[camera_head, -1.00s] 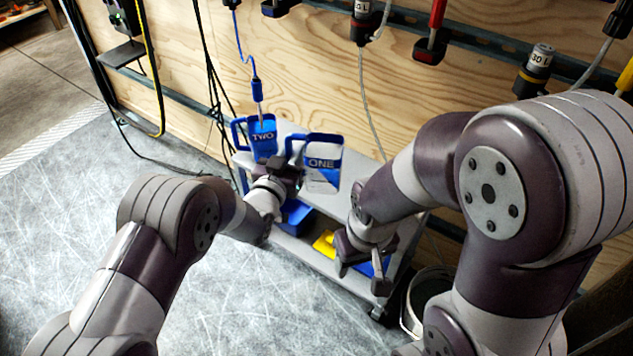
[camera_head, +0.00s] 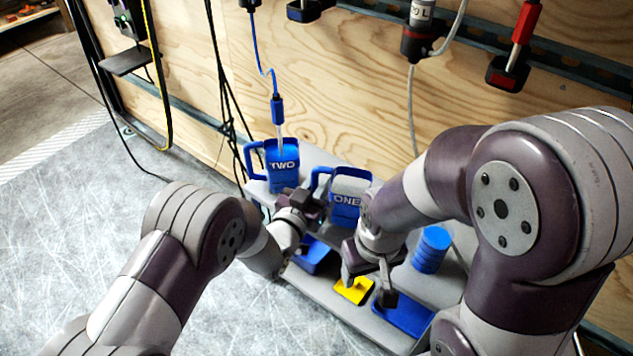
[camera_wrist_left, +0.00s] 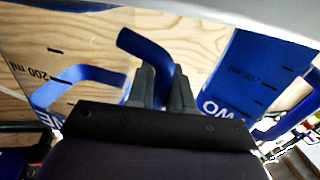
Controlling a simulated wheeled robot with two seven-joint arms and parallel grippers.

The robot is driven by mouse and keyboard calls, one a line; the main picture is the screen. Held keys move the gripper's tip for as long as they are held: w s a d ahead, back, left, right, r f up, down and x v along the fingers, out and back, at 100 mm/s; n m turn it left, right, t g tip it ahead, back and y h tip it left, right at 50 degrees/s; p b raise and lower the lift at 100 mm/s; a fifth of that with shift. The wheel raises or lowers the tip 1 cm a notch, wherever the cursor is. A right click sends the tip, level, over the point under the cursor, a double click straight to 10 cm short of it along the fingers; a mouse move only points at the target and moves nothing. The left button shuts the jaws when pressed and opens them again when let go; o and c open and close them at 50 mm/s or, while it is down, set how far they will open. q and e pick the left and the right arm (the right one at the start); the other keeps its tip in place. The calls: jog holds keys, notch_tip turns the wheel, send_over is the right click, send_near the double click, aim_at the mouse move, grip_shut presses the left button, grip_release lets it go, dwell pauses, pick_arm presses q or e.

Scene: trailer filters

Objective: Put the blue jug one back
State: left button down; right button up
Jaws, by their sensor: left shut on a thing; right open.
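The blue jug ONE (camera_head: 350,185), a clear jug with blue contents and a blue handle, is upright at the grey cart's top (camera_head: 322,160). I cannot tell whether its base touches the cart. My left gripper (camera_head: 312,203) is shut on its handle. In the left wrist view the fingers (camera_wrist_left: 160,88) close around the blue handle (camera_wrist_left: 147,52), with jug ONE (camera_wrist_left: 60,62) at left. Jug TWO (camera_head: 284,170) stands to the left of jug ONE, with a blue-cabled probe in it.
The cart's lower shelf holds a blue bin (camera_head: 311,256), a yellow tray (camera_head: 353,290) and a blue tray (camera_head: 404,316). A ribbed blue cylinder (camera_head: 432,249) stands at right. A plywood wall (camera_head: 330,90) with hanging cables is close behind. The floor at left is clear.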

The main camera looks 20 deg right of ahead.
pick_arm(q)
jog(key=shift+w+f, duration=0.15)
jog(key=shift+f, duration=0.15)
jog(key=shift+r, duration=0.15)
jog(key=shift+f, duration=0.2)
jog(key=c, duration=1)
grip_release()
jog(key=shift+r, duration=0.1)
pick_arm(e)
jog(key=shift+f, duration=0.2)
